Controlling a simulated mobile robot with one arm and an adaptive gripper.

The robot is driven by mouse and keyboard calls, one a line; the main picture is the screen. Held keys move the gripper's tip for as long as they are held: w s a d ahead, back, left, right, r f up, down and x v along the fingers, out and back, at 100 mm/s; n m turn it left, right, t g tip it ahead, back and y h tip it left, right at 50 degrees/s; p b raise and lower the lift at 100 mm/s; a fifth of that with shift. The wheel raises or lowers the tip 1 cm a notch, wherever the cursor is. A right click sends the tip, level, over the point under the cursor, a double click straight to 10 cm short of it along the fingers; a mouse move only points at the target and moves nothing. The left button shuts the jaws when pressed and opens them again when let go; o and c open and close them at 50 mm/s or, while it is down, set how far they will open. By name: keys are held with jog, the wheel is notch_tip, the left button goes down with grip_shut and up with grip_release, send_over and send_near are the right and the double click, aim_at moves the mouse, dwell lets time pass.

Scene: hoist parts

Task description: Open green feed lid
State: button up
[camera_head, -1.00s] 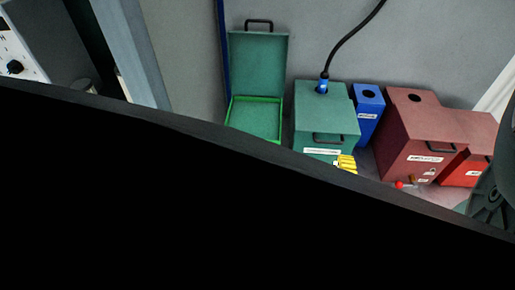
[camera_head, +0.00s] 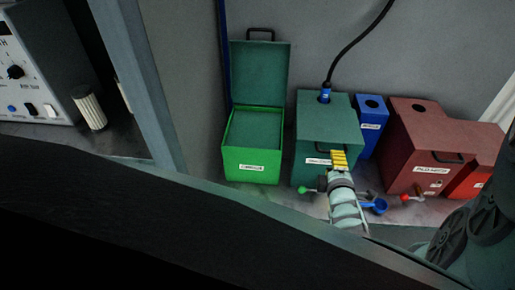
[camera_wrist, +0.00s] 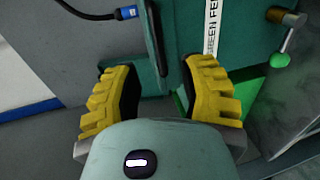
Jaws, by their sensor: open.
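The green feed box (camera_head: 326,125) is dark green and stands in the middle of the row, with its lid down. In the wrist view its white label (camera_wrist: 212,25) partly reads "GREEN FEE". A dark loop handle (camera_wrist: 155,40) also shows there, between the lines of my two yellow fingers. My gripper (camera_head: 339,159) is in front of the box's front face and hides the handle in the head view. In the wrist view my gripper (camera_wrist: 158,72) is open, its fingers spread on either side of the handle's near end. I cannot tell whether they touch it.
A bright green bin (camera_head: 251,165) with its lid raised stands to the left. A blue box (camera_head: 371,125) and red boxes (camera_head: 425,140) stand to the right. A black hose (camera_head: 350,45) plugs into the feed box's top. A green-knobbed lever (camera_wrist: 281,60) is nearby.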

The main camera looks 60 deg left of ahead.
jog(key=shift+b+x, duration=1.8)
jog(key=shift+x, duration=1.4)
grip_shut()
